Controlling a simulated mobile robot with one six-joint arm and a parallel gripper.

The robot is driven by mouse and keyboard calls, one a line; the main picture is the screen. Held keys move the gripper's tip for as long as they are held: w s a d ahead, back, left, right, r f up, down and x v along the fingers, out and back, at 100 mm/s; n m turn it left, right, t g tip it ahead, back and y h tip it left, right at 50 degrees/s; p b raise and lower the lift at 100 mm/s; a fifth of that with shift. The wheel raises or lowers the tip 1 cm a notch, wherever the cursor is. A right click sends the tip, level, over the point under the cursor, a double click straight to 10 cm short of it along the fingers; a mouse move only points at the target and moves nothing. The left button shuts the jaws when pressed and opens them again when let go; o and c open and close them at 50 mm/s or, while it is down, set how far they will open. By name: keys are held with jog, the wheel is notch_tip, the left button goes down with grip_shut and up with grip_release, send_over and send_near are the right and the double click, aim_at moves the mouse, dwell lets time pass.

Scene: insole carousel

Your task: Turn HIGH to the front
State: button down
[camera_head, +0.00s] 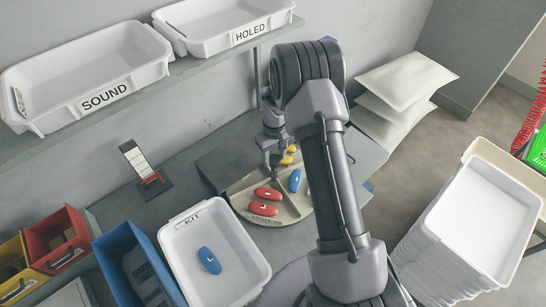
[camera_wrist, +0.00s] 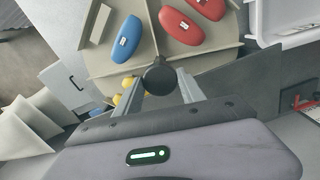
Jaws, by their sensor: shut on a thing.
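The beige carousel (camera_head: 292,208) has raised dividers and holds two red insoles (camera_head: 266,201), a blue insole (camera_head: 295,180) and yellow ones (camera_head: 288,157) in separate sectors. In the wrist view my gripper (camera_wrist: 159,88) is shut on a round black knob (camera_wrist: 158,75). Red, blue and partly hidden yellow insoles show beyond it. My arm hides the carousel's right side in the head view.
A white KIT tray (camera_head: 245,262) holding a blue insole (camera_head: 209,260) stands at front left. SOUND (camera_head: 60,105) and HOLED (camera_head: 208,42) bins sit on the shelf above. A label stand (camera_head: 146,166) is left of the carousel. White sacks (camera_head: 405,80) are stacked at right.

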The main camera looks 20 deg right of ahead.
jog(key=shift+n, duration=5.7)
jog(key=c, duration=0.7)
grip_release()
notch_tip(320, 180, up, 18)
jog(key=p, duration=0.2)
jog(key=shift+f, duration=0.25)
